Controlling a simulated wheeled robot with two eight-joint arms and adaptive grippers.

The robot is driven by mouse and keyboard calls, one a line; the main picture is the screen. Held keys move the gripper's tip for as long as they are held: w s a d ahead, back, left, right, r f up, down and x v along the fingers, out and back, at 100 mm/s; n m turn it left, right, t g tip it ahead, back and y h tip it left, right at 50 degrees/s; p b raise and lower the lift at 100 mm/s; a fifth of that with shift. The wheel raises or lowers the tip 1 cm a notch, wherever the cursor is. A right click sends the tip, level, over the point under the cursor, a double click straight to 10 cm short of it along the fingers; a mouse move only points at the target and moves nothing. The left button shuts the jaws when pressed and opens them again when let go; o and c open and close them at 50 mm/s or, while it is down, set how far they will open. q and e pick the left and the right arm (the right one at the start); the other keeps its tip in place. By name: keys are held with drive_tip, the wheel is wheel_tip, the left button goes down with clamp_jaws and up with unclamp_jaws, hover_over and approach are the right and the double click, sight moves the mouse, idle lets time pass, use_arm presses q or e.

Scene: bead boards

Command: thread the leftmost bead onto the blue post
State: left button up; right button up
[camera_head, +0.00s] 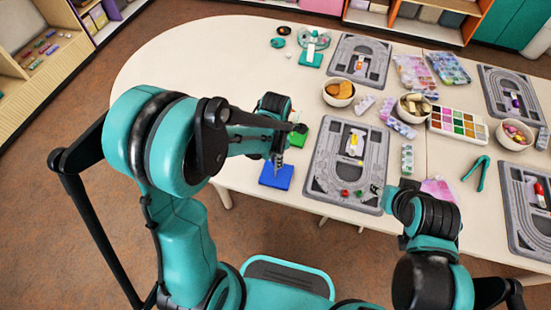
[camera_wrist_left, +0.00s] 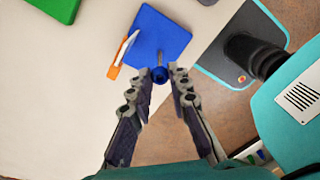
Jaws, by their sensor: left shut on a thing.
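The blue base (camera_head: 270,181) lies on the table's near edge, left of the grey bead board; it also shows in the left wrist view (camera_wrist_left: 172,35). A thin grey post (camera_wrist_left: 160,61) shows at the base, partly hidden by a round blue bead (camera_wrist_left: 160,75). My left gripper (camera_head: 277,163) is over the blue base, fingers pointing down. In the left wrist view its fingertips (camera_wrist_left: 160,77) are shut on the blue bead. I cannot tell whether the bead is around the post or above it. My right gripper (camera_head: 403,188) is by the grey board's right side, its fingers unclear.
A green base (camera_head: 302,137) lies just behind the blue one. The grey bead board (camera_head: 318,160) holds small red and green beads (camera_head: 358,193). Bowls (camera_head: 338,101) and a paint tray (camera_head: 458,124) are farther back. The table's left is clear.

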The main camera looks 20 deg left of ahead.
use_arm(q)
drive_tip(key=shift+f+b, duration=0.55)
drive_tip(key=shift+f, duration=0.2)
drive_tip(key=shift+f, duration=0.1)
drive_tip(key=o, duration=0.8)
wheel_tip(320, 180, up, 12)
drive_tip(key=shift+r, duration=0.1)
idle(0.4)
